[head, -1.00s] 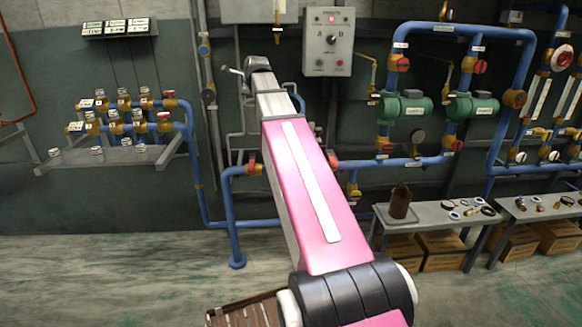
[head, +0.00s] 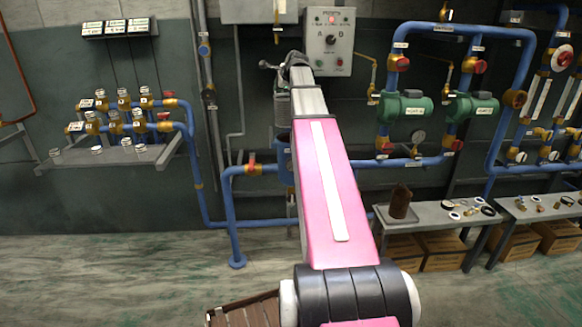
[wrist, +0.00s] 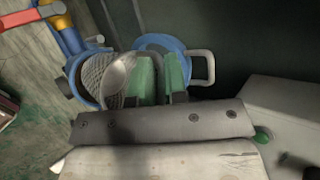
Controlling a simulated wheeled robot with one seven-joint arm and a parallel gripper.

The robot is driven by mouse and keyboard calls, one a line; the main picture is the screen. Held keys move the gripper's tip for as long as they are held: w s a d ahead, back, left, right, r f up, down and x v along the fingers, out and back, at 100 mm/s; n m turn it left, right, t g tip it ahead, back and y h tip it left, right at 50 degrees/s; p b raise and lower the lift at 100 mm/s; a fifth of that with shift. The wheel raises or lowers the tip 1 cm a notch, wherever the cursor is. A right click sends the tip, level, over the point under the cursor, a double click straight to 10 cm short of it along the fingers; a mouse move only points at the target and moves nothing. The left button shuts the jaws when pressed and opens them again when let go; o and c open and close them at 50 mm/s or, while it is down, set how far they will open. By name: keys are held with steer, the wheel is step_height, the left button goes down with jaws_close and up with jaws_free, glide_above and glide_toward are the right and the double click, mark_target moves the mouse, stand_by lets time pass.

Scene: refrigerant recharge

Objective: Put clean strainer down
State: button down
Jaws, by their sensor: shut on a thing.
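The clean strainer is a grey mesh basket (head: 282,106), hanging upright below the end of my arm in the head view. In the wrist view its mesh side (wrist: 97,78) shows left of the green fingers. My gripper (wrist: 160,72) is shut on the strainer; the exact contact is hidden. A blue housing (head: 284,158) stands below the strainer, partly hidden behind my arm. I cannot tell whether the basket's lower end has entered it. A blue round part (wrist: 160,43) and a pale loop handle (wrist: 206,66) show beyond the fingers.
A brown, dirty-looking strainer (head: 400,202) stands on the bench (head: 432,217) at right, among small fittings. A grey control box (head: 330,42) is on the wall just right of my arm's end. Blue pipes (head: 230,215) run close by.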

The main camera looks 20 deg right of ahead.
mark_target(286, 94)
steer(key=d+f, duration=0.1)
steer(key=f, duration=0.1)
steer(key=d+f, duration=0.1)
steer(key=d, duration=0.1)
steer(key=shift+s+f, duration=0.1)
steer(key=shift+f, duration=0.3)
step_height(286, 94, down, 12)
steer(key=shift+f, duration=2.35)
steer(key=c, duration=1.1)
jaws_free()
steer(key=shift+c, duration=0.2)
